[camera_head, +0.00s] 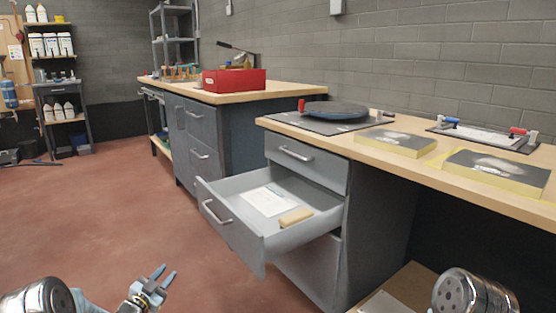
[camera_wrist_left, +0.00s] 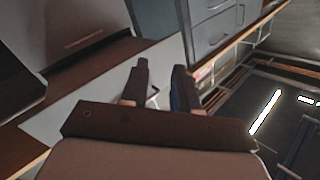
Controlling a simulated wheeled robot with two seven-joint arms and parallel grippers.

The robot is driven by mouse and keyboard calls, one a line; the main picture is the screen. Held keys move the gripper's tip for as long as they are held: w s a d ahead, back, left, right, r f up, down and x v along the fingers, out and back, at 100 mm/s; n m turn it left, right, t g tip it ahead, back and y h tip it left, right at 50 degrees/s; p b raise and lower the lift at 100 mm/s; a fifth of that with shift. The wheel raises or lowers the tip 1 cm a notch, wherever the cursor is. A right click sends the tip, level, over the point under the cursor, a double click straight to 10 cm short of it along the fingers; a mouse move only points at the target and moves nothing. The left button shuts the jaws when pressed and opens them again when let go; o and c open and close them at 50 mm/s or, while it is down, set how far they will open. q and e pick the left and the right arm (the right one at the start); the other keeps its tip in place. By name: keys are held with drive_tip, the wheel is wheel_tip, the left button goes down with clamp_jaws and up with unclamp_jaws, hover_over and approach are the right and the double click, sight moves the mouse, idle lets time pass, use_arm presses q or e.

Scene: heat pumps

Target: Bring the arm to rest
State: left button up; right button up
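My left gripper (camera_head: 160,278) is at the lower left of the head view, low over the red floor, in front of and left of the open drawer. Its two fingers stand apart with nothing between them. In the left wrist view its fingers (camera_wrist_left: 161,88) are also apart and empty. My right arm shows only as a metal link at the bottom right of the head view; its gripper is out of the picture. The open drawer (camera_head: 240,215) holds a white sheet (camera_head: 268,200) and a small tan block (camera_head: 295,217).
The wooden worktop (camera_head: 400,165) carries a dark round disc (camera_head: 335,110), two grey-topped yellow slabs (camera_head: 396,142) and a clamp board (camera_head: 483,136). A red bin (camera_head: 234,80) stands on the far bench. A cardboard box (camera_head: 397,290) sits below the worktop. The floor at left is clear.

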use_arm(q)
drive_tip(key=s+d+f+n+g+y+p, duration=0.25)
drive_tip(key=s+d+f+n+g, duration=0.25)
drive_tip(key=s+d+f, duration=0.25)
drive_tip(key=s+d+f+n+g+p, duration=0.1)
drive_tip(key=s+d+g, duration=0.3)
drive_tip(key=s, duration=0.6)
drive_tip(key=s+d+f+n+g+h+p, duration=0.1)
drive_tip(key=s+d+f+n+g+p, duration=0.1)
drive_tip(key=s+d, duration=0.4)
drive_tip(key=s+d+f+n+g+p, duration=0.1)
drive_tip(key=s+d+g, duration=0.4)
drive_tip(key=s, duration=0.9)
wheel_tip(320, 180, down, 3)
drive_tip(key=shift+s+d+r+n+g+h, duration=0.15)
drive_tip(key=shift+d+n+g+h, duration=0.15)
drive_tip(key=shift+n, duration=0.3)
drive_tip(key=shift+a, duration=0.1)
